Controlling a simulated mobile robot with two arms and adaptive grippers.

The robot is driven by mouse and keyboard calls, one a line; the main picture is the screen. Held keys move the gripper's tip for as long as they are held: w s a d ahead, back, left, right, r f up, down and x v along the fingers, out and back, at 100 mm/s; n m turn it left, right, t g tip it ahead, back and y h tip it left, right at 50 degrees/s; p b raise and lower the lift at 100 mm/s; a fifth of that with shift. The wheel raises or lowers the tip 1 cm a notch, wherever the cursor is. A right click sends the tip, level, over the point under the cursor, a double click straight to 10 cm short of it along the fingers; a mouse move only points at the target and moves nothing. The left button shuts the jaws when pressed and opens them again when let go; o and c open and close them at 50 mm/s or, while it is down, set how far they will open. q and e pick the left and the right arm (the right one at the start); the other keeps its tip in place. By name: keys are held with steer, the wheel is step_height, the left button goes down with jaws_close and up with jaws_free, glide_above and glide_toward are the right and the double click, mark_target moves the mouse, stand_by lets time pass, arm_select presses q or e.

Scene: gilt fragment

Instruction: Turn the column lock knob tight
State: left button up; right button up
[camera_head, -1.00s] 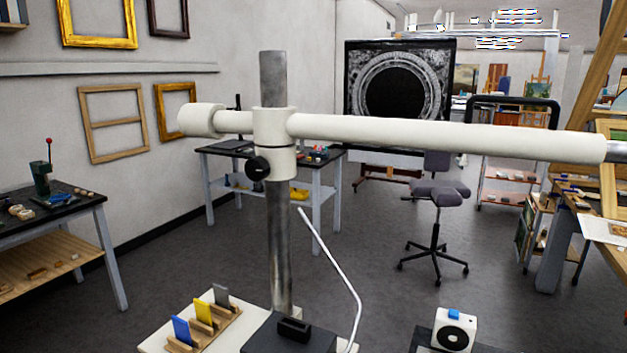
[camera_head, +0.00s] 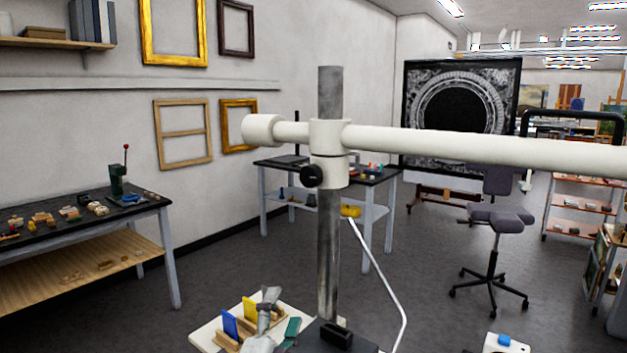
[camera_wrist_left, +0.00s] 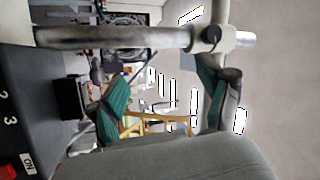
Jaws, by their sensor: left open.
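The column lock knob (camera_head: 312,176) is a small black round knob on the white collar (camera_head: 329,150) of the upright metal column (camera_head: 328,250). It also shows in the left wrist view (camera_wrist_left: 211,35), where the column lies sideways along the top. My left gripper (camera_head: 279,315) is low in the head view, well below the knob and left of the column. Its teal fingers stand apart in the left wrist view (camera_wrist_left: 161,88), open with nothing between them. The knob is apart from the fingers. My right gripper is in neither view.
A white boom (camera_head: 480,147) runs right from the collar. The column stands on a dark base (camera_head: 345,337).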

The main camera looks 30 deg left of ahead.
mark_target(307, 177)
arm_select(q)
steer(key=w+d+r+m+h, duration=0.25)
steer(key=r+m+h, duration=0.6)
steer(key=m, duration=0.55)
steer(key=w+d+r+m+h, duration=0.1)
steer(key=d+r+m+h, duration=0.3)
steer(key=r+m+h, duration=0.7)
steer(key=w+a+r+m+g+y, duration=0.15)
steer(key=a+m+y, duration=0.35)
steer(key=a+y, duration=0.85)
steer(key=shift+g, duration=0.45)
steer(key=w+p, duration=0.2)
steer(key=w, duration=0.2)
steer(key=w+p, duration=0.2)
steer(key=w, duration=0.2)
steer(key=w+p, duration=0.2)
steer(key=w, duration=0.3)
steer(key=shift+d+p, duration=0.25)
steer(key=shift+p, duration=0.15)
steer(key=shift+w+f, duration=0.25)
steer(key=shift+w, duration=0.45)
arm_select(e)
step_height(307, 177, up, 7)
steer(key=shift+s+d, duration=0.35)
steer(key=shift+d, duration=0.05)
